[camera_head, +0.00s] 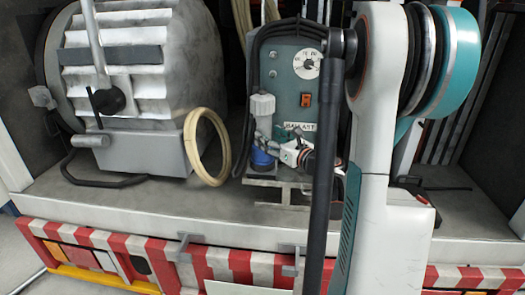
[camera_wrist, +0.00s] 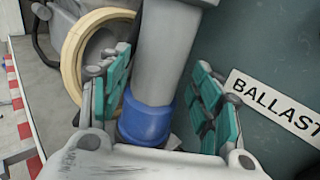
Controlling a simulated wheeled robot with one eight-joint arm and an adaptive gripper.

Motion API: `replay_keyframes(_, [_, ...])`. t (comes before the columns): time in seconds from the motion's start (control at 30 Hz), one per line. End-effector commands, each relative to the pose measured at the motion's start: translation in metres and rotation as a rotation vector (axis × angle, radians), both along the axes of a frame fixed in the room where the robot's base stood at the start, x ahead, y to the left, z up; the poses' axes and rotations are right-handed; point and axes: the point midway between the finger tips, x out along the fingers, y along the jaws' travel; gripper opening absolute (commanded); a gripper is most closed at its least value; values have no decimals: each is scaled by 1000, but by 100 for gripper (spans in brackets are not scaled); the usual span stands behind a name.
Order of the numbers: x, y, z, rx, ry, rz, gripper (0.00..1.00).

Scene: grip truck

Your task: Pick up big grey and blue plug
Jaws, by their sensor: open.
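The big grey and blue plug (camera_head: 263,106) stands upright against the front of the teal ballast box (camera_head: 287,85), with its grey part on top and its blue ring low down. In the wrist view the plug (camera_wrist: 168,55) lies between the two teal-padded fingers of my gripper (camera_wrist: 163,90). The fingers are open, one on each side, with gaps showing beside the plug. In the head view my gripper (camera_head: 282,153) is low at the box front, beside the blue part. The gripper body hides the plug's lowest end in the wrist view.
A large grey lamp housing (camera_head: 140,70) stands to the left on the truck bed (camera_head: 150,207). A cream cable coil (camera_head: 190,150) leans between it and the ballast box. A red-and-white striped bumper (camera_head: 150,250) runs along the front edge. My arm covers the right side.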

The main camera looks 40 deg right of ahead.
Motion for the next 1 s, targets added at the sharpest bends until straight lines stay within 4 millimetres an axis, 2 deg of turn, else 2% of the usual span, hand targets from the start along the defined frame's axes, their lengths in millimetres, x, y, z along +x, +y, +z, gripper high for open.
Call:
replay_keyframes(0.17, [25,0,-10,0,0,3,58])
replay_keyframes(0.3, [42,-2,-8,0,0,2,58])
replay_keyframes(0.53, [45,-3,-7,0,0,0,58])
replay_keyframes(0.57, [45,-3,-7,0,0,0,56])
replay_keyframes(0.8, [44,-3,-7,0,0,0,2])
replay_keyframes(1.0, [44,-3,-6,0,-1,0,0])
